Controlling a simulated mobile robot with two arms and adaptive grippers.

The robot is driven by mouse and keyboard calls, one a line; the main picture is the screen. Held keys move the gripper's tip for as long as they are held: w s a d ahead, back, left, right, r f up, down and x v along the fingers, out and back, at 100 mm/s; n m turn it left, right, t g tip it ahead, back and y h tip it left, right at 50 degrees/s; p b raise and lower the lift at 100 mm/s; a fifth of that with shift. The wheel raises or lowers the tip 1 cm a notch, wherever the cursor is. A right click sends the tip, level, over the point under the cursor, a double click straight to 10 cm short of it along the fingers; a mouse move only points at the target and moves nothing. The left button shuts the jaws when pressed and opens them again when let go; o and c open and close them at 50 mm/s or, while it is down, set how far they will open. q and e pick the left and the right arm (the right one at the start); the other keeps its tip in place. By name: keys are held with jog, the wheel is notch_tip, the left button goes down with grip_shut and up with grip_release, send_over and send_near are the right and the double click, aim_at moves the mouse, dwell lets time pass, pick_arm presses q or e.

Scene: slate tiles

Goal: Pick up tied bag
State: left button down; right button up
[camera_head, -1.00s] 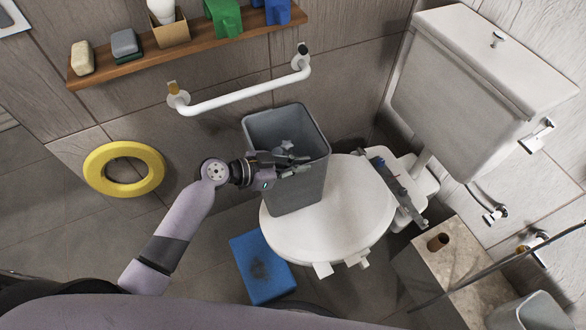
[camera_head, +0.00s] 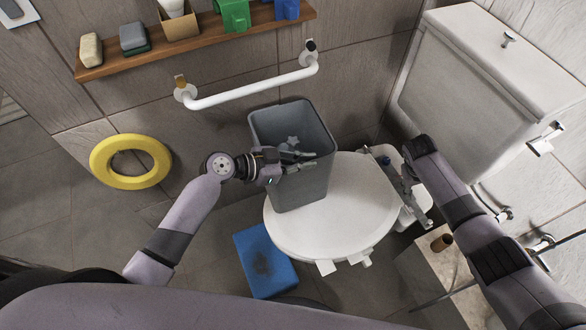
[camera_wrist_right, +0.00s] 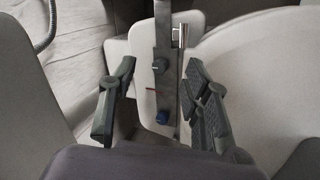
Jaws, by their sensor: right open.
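A grey, open-topped bin (camera_head: 305,183) stands on the closed white toilet lid in the head view. A small grey star-shaped piece (camera_head: 292,141) shows inside its mouth; it may be the knot of the tied bag, but I cannot tell for sure. My left gripper (camera_head: 297,160) reaches over the bin's left rim, with its fingers over the mouth beside that piece. I cannot tell whether they grip anything. My right arm comes in from the right beside the toilet tank; its gripper (camera_wrist_right: 163,95) is open and empty in the right wrist view.
A metal bar (camera_wrist_right: 163,60) with a blue knob (camera_wrist_right: 160,116) lies behind the right fingers at the back of the lid. A white grab rail (camera_head: 250,88) and a shelf (camera_head: 200,41) are on the wall. A blue step (camera_head: 265,262) is on the floor.

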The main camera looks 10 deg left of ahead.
jog(key=w+a+r+t+y, duration=0.1)
jog(key=w+a+r+y, duration=0.2)
jog(key=w+a+r, duration=0.5)
jog(key=w+a+r+t+y, duration=0.1)
jog(key=w+a+r+y, duration=0.3)
jog(key=a, duration=0.7)
jog(key=w+a+r+t+y, duration=0.2)
jog(key=w+a+r, duration=0.1)
jog(key=a+r, duration=0.55)
jog(key=r+n+g+h, duration=0.1)
jog(key=n+g+h, duration=0.35)
jog(key=n, duration=0.55)
send_over(294, 141)
jog(key=shift+y, duration=0.25)
jog(key=f, duration=0.6)
jog(key=shift+w, duration=0.4)
jog(key=f, duration=0.3)
jog(key=shift+s+f, duration=0.15)
jog(key=shift+s, duration=0.25)
jog(key=shift+w+a+f, duration=0.15)
jog(key=shift+f, duration=0.8)
grip_shut()
